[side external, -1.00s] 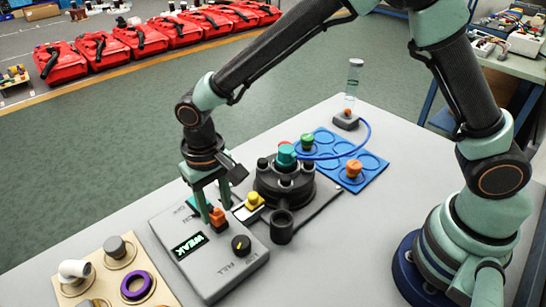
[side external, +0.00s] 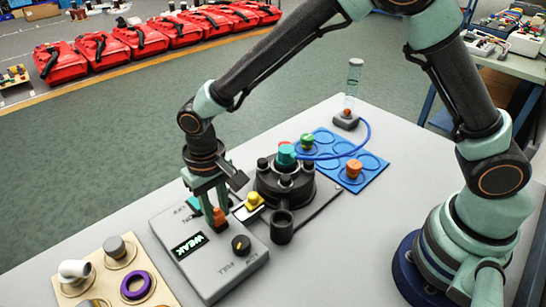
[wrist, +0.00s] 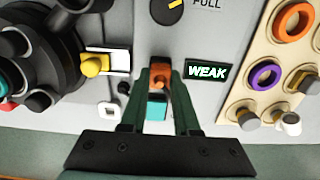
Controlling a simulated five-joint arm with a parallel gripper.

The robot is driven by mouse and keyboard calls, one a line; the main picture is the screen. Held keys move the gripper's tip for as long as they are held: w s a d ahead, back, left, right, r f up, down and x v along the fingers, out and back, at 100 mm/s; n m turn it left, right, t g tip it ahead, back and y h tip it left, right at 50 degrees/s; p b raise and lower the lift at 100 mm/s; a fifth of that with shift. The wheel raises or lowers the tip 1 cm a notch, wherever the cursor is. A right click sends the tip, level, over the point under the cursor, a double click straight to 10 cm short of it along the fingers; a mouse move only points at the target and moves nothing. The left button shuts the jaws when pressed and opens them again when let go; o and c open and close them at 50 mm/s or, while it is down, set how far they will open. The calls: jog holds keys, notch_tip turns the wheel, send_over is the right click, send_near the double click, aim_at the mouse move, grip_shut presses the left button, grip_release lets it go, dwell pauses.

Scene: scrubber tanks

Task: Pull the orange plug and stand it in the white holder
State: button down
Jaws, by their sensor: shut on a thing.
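The orange plug (side external: 219,216) is at the grey control box (side external: 225,262), beside the lit WEAK display. My gripper (side external: 216,222) points down over the box with its fingers closed on the plug. In the wrist view the orange plug (wrist: 160,75) sits between the fingertips, with a teal block (wrist: 156,107) close behind it. Whether the plug is still seated cannot be told. A small white piece with a dark hole (wrist: 113,110) shows left of the fingers in the wrist view. A white plate (wrist: 118,61) bears a yellow plug (wrist: 95,65); which white part is the holder is unclear.
A dark round device (side external: 284,185) with a teal top stands right of the box. A blue mat (side external: 375,162) holds an orange-topped piece (side external: 354,168) and a green-topped piece (side external: 307,141). A wooden board (side external: 75,285) with rings stands at left. The front right table is clear.

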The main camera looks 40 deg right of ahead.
aim_at(217, 213)
jog(key=shift+r, duration=2.5)
jog(key=w+d, duration=0.9)
jog(key=w, duration=0.2)
jog(key=shift+w+d, duration=0.25)
jog(key=shift+w, duration=0.05)
jog(key=shift+f, duration=3.35)
jog(key=shift+f, duration=0.2)
jog(key=shift+f, duration=0.85)
